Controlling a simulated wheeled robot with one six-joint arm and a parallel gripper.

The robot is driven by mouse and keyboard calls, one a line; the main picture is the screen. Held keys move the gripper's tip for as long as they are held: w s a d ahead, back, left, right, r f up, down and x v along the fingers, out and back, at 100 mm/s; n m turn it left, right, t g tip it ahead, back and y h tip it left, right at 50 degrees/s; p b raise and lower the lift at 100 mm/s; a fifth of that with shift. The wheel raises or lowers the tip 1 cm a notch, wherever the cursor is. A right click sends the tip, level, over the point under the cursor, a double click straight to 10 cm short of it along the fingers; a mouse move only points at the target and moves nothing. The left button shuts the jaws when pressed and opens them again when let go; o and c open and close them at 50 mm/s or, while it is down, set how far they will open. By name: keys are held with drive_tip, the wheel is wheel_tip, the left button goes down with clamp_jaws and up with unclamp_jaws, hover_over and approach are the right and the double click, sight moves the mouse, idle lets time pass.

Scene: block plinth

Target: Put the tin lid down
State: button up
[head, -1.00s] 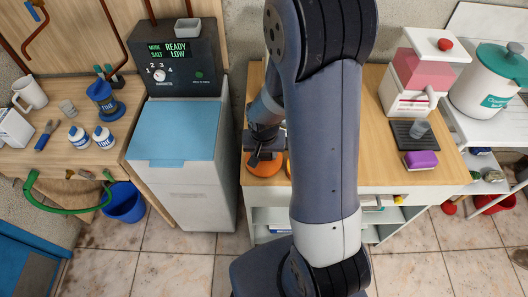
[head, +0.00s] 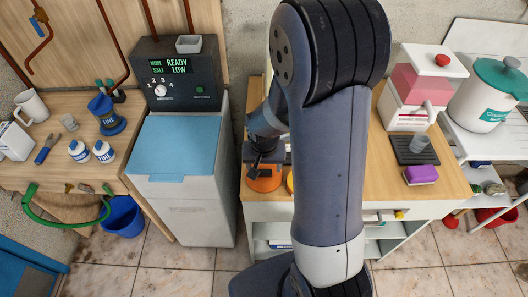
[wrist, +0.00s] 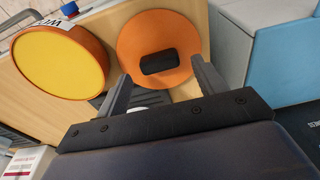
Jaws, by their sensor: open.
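The tin lid (wrist: 135,35) is an orange disc with a black block handle, lying handle up on the wooden counter in the wrist view. In the head view the lid (head: 262,185) is at the counter's front left corner. My gripper (wrist: 160,72) is open and empty, its fingers apart with the handle lying beyond and between their tips. In the head view my gripper (head: 262,159) is just above the lid. A round orange tin (wrist: 60,62) with a yellow top face stands beside the lid; in the head view my arm mostly hides it.
The wooden counter (head: 390,180) has a purple sponge-like block (head: 421,174) and a dark tray (head: 408,154) on its right. A grey cabinet with a blue top (head: 175,145) stands left of the counter, across a narrow gap. My arm covers the counter's middle.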

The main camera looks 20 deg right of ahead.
sight(264, 181)
wheel_tip(264, 181, up, 10)
drive_tip(key=s, duration=0.1)
drive_tip(key=shift+s+a, duration=0.2)
drive_tip(key=shift+s, duration=0.05)
idle(0.5)
drive_tip(key=f, duration=0.4)
drive_tip(key=w+f, duration=0.1)
drive_tip(key=f, duration=0.7)
drive_tip(key=shift+w+d+f, duration=0.1)
drive_tip(key=shift+w+d, duration=0.15)
drive_tip(key=shift+w, duration=0.1)
drive_tip(key=shift+r, duration=0.2)
